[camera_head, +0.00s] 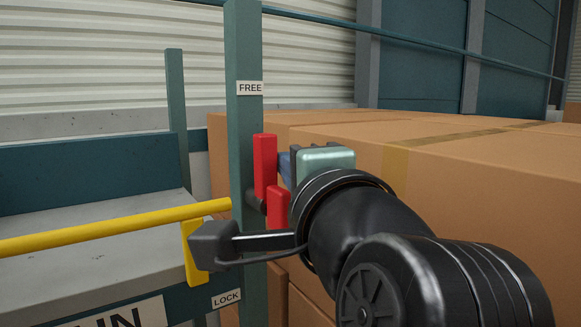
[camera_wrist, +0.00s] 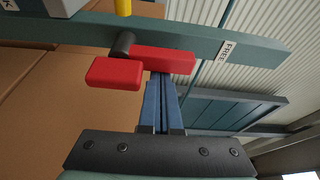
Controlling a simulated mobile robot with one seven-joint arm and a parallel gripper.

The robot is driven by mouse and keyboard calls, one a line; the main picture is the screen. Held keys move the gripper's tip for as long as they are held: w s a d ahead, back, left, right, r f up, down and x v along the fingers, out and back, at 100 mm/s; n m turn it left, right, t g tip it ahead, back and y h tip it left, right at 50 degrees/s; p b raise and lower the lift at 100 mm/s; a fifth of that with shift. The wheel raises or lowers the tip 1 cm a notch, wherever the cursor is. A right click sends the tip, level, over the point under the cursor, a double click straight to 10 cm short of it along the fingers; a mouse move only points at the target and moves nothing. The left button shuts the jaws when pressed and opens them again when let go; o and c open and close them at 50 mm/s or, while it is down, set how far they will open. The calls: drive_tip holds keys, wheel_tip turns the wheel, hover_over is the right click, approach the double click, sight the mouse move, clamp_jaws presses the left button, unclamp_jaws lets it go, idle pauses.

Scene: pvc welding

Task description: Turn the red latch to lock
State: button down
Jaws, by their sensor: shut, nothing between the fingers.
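The red latch (camera_head: 265,165) is on the green upright post (camera_head: 246,50), its long arm standing up toward the FREE label (camera_head: 250,88). A shorter red block (camera_head: 278,206) sits lower, beside the dark pivot (camera_head: 254,203). The LOCK label (camera_head: 226,299) is low on the frame. My gripper (camera_head: 285,167) is just right of the latch's long arm, partly hidden by my wrist. In the wrist view, my blue fingers (camera_wrist: 161,82) are shut together and empty. Their tips are at the side edge of the red latch (camera_wrist: 165,60); I cannot tell whether they touch.
A yellow bar (camera_head: 115,230) runs left from the post, with a yellow plate (camera_head: 194,252) hanging near its end. Large brown boxes (camera_head: 450,160) fill the space behind and right of the post. A grey ledge (camera_head: 75,255) lies at the left.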

drive_tip(key=shift+n+b, duration=0.3)
drive_tip(key=shift+n, duration=0.3)
